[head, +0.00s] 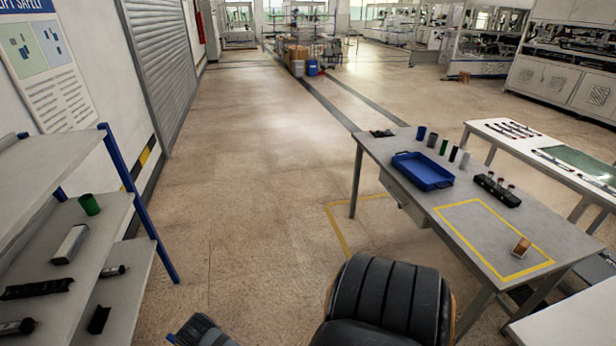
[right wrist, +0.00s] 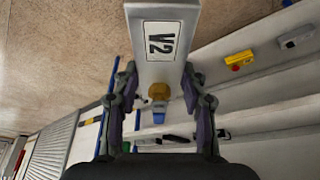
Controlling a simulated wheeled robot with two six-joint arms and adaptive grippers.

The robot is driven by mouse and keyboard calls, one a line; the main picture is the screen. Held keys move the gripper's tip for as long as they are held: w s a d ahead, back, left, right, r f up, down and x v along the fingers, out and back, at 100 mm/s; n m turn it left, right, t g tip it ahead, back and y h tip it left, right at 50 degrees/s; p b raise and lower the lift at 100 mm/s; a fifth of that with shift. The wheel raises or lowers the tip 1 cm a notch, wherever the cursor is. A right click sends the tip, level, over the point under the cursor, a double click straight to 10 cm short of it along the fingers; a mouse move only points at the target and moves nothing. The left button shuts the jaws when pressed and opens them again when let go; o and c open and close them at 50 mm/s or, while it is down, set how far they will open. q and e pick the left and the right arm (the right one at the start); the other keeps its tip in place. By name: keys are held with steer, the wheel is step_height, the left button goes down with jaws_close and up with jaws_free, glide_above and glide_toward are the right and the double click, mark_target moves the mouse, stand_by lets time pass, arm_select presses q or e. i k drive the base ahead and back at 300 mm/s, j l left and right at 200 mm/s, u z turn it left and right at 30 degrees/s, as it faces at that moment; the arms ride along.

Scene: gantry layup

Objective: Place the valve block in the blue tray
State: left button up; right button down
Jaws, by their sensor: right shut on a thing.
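The valve block (right wrist: 182,65) is a pale grey block with a "V2" label and a brass fitting at its lower end, seen in the right wrist view. My right gripper (right wrist: 159,78) is shut on it, one finger on each side. The block's far end runs out of the top of that view. The blue tray (head: 393,165) is on the grey table at the right of the head view and looks empty. My left gripper is in neither view.
The table (head: 385,150) also holds several small cylinders behind the tray, a black rack (head: 497,191) to its right and an orange-brown block (head: 521,247) at the yellow outline. A grey shelf (head: 95,215) with parts stands at left. Floor between is open.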

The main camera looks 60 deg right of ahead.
mark_target(421, 169)
steer(key=z, duration=2.75)
steer(key=i, duration=0.7)
steer(key=i+j+z, duration=0.1)
steer(key=i, duration=0.65)
